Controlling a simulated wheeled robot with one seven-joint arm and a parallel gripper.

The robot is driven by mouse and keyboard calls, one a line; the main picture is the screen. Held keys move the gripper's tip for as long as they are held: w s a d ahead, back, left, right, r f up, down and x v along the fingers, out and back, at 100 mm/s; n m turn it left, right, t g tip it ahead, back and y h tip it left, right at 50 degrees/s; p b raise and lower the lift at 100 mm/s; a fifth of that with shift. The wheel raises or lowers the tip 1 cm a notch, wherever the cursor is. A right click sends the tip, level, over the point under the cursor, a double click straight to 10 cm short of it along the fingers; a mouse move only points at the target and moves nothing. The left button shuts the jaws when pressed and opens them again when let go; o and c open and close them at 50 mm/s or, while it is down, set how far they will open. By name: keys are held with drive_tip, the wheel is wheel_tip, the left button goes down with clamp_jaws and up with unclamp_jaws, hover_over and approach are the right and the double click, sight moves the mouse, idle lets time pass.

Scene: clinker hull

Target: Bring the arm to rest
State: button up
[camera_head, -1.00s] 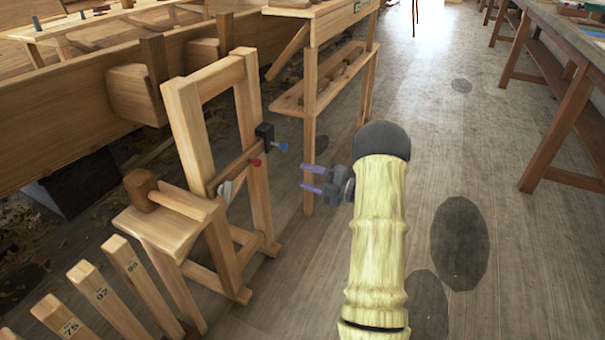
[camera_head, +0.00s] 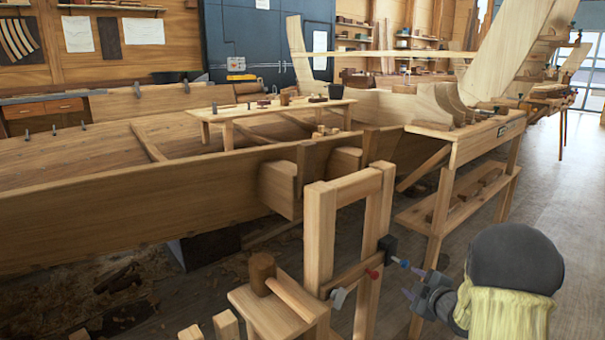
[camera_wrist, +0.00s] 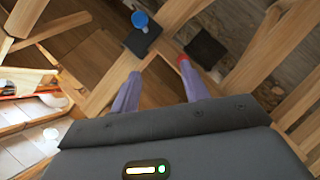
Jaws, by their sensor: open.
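My arm, in a pale yellow sleeve with a dark rounded cap (camera_head: 515,258), shows at the lower right of the head view. My gripper (camera_head: 413,282) points left from it, toward the wooden frame. Its two purple fingers are apart with nothing between them. In the wrist view my gripper (camera_wrist: 160,78) is also open and empty. A black clamp with a blue knob (camera_wrist: 141,24) appears beyond the left finger, and a red tip (camera_wrist: 184,61) shows by the right finger. I cannot tell whether either finger touches them.
The upright wooden frame (camera_head: 320,238) stands left of my gripper, with a mallet (camera_head: 262,272) on its low step. A wooden bench (camera_head: 470,143) stands behind. The planked hull (camera_head: 130,200) fills the left. Open floor (camera_head: 570,190) lies at the right.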

drive_tip(key=s+a+r+m+g+h+p, duration=0.1)
drive_tip(key=s+a+m+g, duration=0.35)
drive_tip(key=s, duration=0.55)
drive_tip(key=s+a+m+g+h+p, duration=0.1)
drive_tip(key=s+a+m+g+p, duration=0.3)
drive_tip(key=s, duration=0.6)
drive_tip(key=s+a+r+m+g+h+b, duration=0.1)
drive_tip(key=s+a+m+g, duration=0.2)
drive_tip(key=s+a+m, duration=0.5)
wheel_tip(320, 180, up, 37)
drive_tip(key=s+d+n+p, duration=0.1)
drive_tip(key=d+n+p, duration=0.1)
drive_tip(key=p, duration=3.4)
drive_tip(key=shift+p, duration=0.35)
drive_tip(key=shift+s+f+n, duration=0.1)
drive_tip(key=shift+f+n, duration=0.05)
drive_tip(key=shift+n, duration=0.1)
